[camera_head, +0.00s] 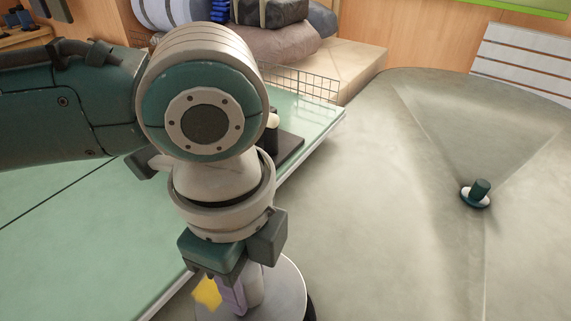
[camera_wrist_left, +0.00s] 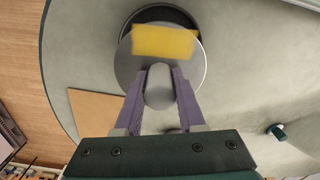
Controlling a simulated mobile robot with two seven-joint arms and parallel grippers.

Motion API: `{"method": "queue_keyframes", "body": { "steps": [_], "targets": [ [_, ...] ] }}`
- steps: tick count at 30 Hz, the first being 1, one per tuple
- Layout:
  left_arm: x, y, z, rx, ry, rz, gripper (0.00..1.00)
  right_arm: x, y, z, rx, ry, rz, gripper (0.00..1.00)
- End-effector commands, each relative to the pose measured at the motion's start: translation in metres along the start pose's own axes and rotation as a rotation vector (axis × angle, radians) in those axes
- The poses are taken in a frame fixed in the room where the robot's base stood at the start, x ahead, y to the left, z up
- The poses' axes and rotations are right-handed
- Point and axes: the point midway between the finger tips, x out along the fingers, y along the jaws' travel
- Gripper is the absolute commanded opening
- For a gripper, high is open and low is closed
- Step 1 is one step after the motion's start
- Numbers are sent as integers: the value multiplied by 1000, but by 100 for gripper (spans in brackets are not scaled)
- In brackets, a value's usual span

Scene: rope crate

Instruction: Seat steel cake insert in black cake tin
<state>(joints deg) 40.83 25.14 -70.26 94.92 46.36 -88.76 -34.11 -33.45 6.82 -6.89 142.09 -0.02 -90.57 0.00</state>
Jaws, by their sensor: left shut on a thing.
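The steel cake insert is a pale grey disc (camera_head: 287,292) with a grey central column; it also shows in the left wrist view (camera_wrist_left: 128,68). My left gripper (camera_head: 236,302) is shut on the column (camera_wrist_left: 159,88), with a purple finger on each side. The black cake tin (camera_wrist_left: 150,14) shows as a dark curved rim behind the disc's far edge. In the head view only a dark sliver of it (camera_head: 311,307) shows at the disc's right. The disc hides most of the tin, and I cannot tell the gap between them. My right gripper is out of view.
A yellow block (camera_wrist_left: 165,42) overlaps the disc in the wrist view. A dark green knob on a pale base (camera_head: 480,192) stands on the grey round table (camera_head: 400,230), which has free room. A green table (camera_head: 70,230) lies left, with a wire basket (camera_head: 305,82) behind.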

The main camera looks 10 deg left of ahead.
Motion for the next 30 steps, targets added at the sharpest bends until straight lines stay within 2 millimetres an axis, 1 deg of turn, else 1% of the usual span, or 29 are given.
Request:
{"method": "queue_keyframes", "body": {
  "steps": [5,6,12,16,22,30],
  "targets": [
    [-3,0,0,0,-1,0,0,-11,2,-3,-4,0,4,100],
    [7,0,0,0,0,-1,0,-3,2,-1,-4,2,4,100],
    [28,0,0,0,-1,1,0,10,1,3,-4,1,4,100],
    [39,0,0,0,-1,1,0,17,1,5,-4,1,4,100],
    [48,0,0,1,-1,0,0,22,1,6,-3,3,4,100],
    [50,0,0,0,-1,-1,0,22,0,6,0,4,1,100]
  ]
}}
